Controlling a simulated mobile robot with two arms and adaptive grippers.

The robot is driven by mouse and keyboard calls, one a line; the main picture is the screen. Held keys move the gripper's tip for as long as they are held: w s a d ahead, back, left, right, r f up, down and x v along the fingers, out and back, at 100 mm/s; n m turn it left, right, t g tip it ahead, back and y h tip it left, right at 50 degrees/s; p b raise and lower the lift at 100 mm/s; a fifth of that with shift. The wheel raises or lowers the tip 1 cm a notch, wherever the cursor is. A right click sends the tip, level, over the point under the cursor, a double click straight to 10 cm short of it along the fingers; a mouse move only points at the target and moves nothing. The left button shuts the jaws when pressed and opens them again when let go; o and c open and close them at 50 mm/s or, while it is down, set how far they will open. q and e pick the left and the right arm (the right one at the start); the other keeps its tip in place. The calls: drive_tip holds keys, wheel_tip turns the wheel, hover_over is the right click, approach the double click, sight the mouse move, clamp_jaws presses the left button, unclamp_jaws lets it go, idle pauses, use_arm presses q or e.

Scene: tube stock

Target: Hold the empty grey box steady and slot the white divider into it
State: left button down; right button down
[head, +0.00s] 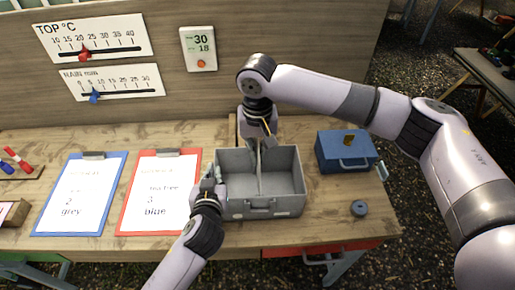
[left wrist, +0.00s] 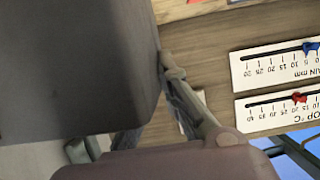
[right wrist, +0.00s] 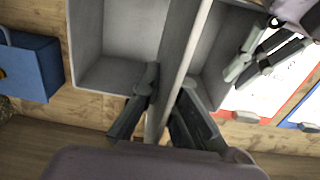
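The grey box (head: 285,208) stands on the wooden table with its handle facing front. The white divider (head: 259,174) is inside it, running back to front between two bare compartments; its pale top edge also shows in the right wrist view (right wrist: 196,45). I cannot tell if it is fully seated. My right gripper (head: 258,142) is at the box's back, fingers on both sides of the divider (right wrist: 170,80). My left gripper (head: 213,182) is at the box's left wall, one finger inside and one outside. In the left wrist view the box (left wrist: 75,65) hides part of the fingers.
A blue case (head: 345,152) stands right of the box, with a dark round item (head: 359,208) in front of it. Blue (head: 80,195) and red (head: 158,192) clipboards lie to the left. A panel with two slider scales and a display (head: 199,49) stands behind.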

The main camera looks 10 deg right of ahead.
drive_tip(key=shift+f, duration=0.1)
idle(0.3)
drive_tip(key=shift+f, duration=1.4)
drive_tip(key=shift+f, duration=0.1)
drive_tip(key=shift+f, duration=1.4)
drive_tip(key=shift+f, duration=0.1)
drive_tip(key=shift+f, duration=1.25)
drive_tip(key=c, duration=1.7)
unclamp_jaws()
